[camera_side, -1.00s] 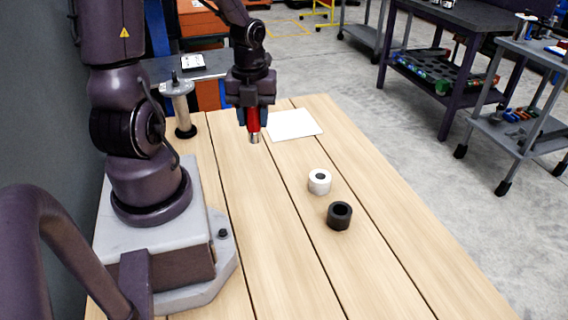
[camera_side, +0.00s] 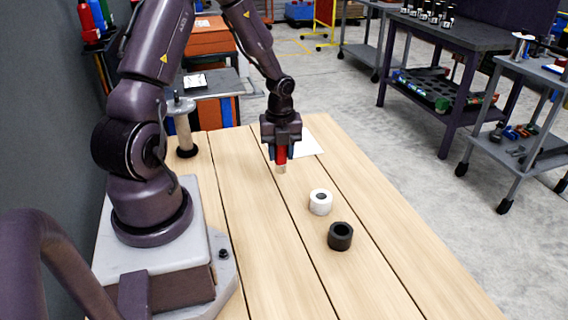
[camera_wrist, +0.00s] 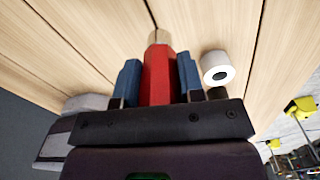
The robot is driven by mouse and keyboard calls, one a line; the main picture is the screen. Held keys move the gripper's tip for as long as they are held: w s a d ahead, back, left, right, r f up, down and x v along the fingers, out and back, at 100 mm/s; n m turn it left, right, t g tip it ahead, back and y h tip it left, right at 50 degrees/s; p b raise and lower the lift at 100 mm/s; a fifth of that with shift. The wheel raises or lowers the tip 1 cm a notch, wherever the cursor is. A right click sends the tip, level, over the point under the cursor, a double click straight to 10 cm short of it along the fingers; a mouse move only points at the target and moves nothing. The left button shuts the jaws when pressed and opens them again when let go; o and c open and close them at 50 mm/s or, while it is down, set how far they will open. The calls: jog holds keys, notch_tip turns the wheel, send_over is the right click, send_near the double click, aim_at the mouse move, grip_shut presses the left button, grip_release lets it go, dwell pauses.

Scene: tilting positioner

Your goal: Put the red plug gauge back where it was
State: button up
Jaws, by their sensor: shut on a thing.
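My gripper (camera_side: 281,153) is shut on the red plug gauge (camera_side: 281,156) and holds it upright above the wooden table, pale metal end down. In the wrist view the red gauge (camera_wrist: 159,76) sits between the two blue fingers. A white ring (camera_side: 320,203) stands on the table to the right of the gauge and nearer the side camera. It also shows in the wrist view (camera_wrist: 216,70), right of the fingers. A black ring (camera_side: 340,237) stands beyond it, nearer the side camera. The gauge's lower end looks clear of the table and of both rings.
A white sheet (camera_side: 308,144) lies on the table behind my gripper. A post with a round top (camera_side: 181,106) stands at the table's back left. The wooden table (camera_side: 265,240) is bare left of the rings. Carts and benches stand on the floor beyond.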

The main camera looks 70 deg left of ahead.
aim_at(284, 164)
jog(key=shift+w+a+f, duration=0.3)
jog(key=shift+w+f, duration=0.1)
jog(key=shift+f, duration=0.15)
jog(key=shift+w+a+f, duration=0.15)
jog(key=shift+f, duration=1.6)
jog(key=shift+f, duration=0.15)
jog(key=o, duration=1)
